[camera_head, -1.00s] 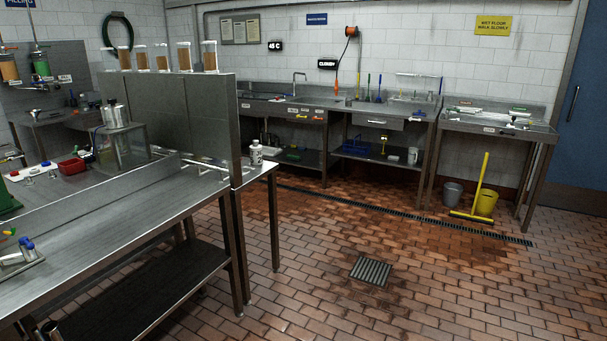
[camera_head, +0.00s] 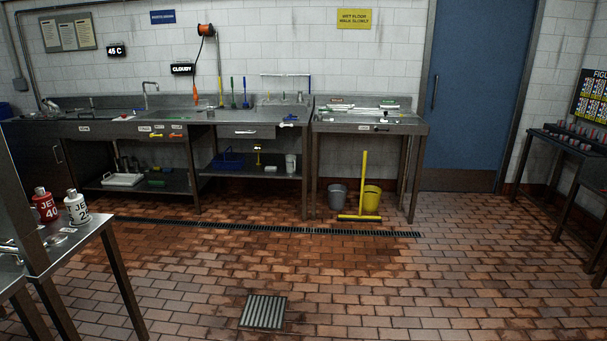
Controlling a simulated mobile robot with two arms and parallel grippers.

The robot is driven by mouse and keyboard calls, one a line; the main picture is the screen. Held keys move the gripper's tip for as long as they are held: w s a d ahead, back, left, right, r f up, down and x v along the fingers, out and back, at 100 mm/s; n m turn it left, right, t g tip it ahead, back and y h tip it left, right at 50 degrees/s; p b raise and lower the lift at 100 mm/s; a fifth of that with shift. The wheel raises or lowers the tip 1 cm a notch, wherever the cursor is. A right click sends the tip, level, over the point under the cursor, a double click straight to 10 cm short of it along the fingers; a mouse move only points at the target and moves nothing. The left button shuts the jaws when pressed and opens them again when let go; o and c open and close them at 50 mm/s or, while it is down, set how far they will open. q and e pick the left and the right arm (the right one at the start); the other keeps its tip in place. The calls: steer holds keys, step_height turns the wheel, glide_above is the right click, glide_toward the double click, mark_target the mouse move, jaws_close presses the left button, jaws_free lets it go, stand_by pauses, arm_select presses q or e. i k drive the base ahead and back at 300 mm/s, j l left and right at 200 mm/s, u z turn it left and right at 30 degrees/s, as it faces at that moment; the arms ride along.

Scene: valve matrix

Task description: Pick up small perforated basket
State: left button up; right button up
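A blue basket-like container (camera_head: 228,161) sits on the lower shelf under the steel sink counter against the back wall. It is small and dark at this distance, and I cannot tell whether it is perforated. No other basket is clear to me in this view. Neither of my grippers is in view.
Steel counters (camera_head: 245,131) line the back wall. A steel table (camera_head: 85,237) with two bottles is at left. The brick floor (camera_head: 330,275) is open around a drain grate (camera_head: 263,312).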

mark_target(211, 114)
steer(key=i, duration=0.8)
steer(key=i+u, duration=0.15)
steer(key=i, duration=0.6)
steer(key=i+l, duration=0.2)
steer(key=i, duration=0.6)
steer(key=i+j+u, duration=0.45)
steer(key=i, duration=0.45)
steer(key=i+u, duration=0.4)
steer(key=i, duration=0.45)
steer(key=i+l+u, duration=0.25)
steer(key=i+u, duration=0.2)
steer(key=i, duration=0.5)
steer(key=i+j, duration=0.15)
steer(key=i, duration=0.4)
steer(key=i+j+z, duration=0.15)
steer(key=i, duration=0.45)
steer(key=i+j, duration=0.15)
steer(key=i, duration=0.4)
steer(key=l+z, duration=0.05)
